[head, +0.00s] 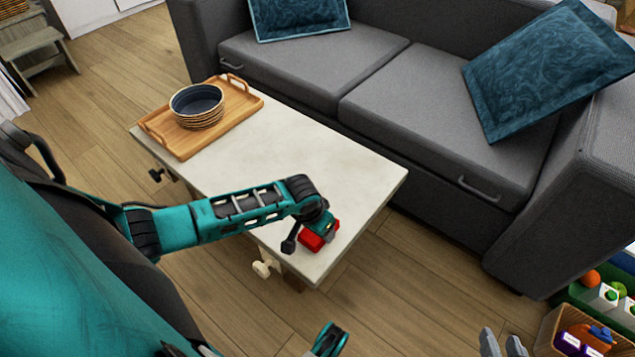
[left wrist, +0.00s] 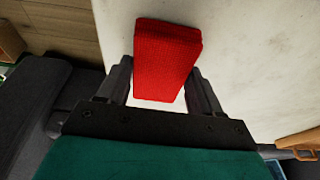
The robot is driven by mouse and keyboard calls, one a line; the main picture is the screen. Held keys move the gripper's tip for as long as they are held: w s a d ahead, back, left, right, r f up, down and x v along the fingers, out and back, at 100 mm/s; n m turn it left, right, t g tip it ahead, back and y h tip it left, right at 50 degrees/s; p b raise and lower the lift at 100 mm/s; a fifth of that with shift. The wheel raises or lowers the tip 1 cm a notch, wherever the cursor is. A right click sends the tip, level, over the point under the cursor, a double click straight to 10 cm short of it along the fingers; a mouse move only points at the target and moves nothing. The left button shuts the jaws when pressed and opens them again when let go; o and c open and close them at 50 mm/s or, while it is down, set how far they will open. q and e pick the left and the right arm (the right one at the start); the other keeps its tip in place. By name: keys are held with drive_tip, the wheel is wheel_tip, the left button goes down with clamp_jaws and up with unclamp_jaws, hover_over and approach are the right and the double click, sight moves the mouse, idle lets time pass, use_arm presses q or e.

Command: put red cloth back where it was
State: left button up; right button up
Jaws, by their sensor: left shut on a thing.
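The red cloth (head: 318,236) is a small folded block at the near right end of the white-topped coffee table (head: 350,165). My left gripper (head: 310,228) reaches down over it from the left. In the left wrist view the cloth (left wrist: 168,50) sits between the two dark fingers of the left gripper (left wrist: 160,80), which are shut on it. The pale tabletop shows behind the cloth, and I cannot tell whether the cloth touches it.
A wooden tray (head: 245,103) with stacked dark bowls (head: 197,104) stands at the table's far left end. The middle of the tabletop is clear. A grey sofa (head: 385,95) with blue cushions (head: 545,70) runs behind. Crates of toys (head: 550,340) stand at the lower right.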

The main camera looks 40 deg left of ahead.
sight(310, 237)
use_arm(q)
drive_tip(key=shift+f, duration=0.1)
drive_tip(key=o, duration=0.9)
drive_tip(key=shift+o, duration=0.2)
drive_tip(key=p+v, duration=0.6)
drive_tip(key=v, duration=0.5)
drive_tip(key=s+d+r+m+t+h, duration=0.1)
drive_tip(key=s+d+r+t, duration=0.2)
drive_tip(key=d+r+t, duration=0.1)
drive_tip(key=s+d+r+t+h, duration=0.1)
drive_tip(key=s+d+r+t, duration=0.2)
drive_tip(key=d, duration=0.4)
drive_tip(key=shift+d+r+m+t+h, duration=0.3)
drive_tip(key=shift+r+m+t+h, duration=0.1)
drive_tip(key=shift+r, duration=0.2)
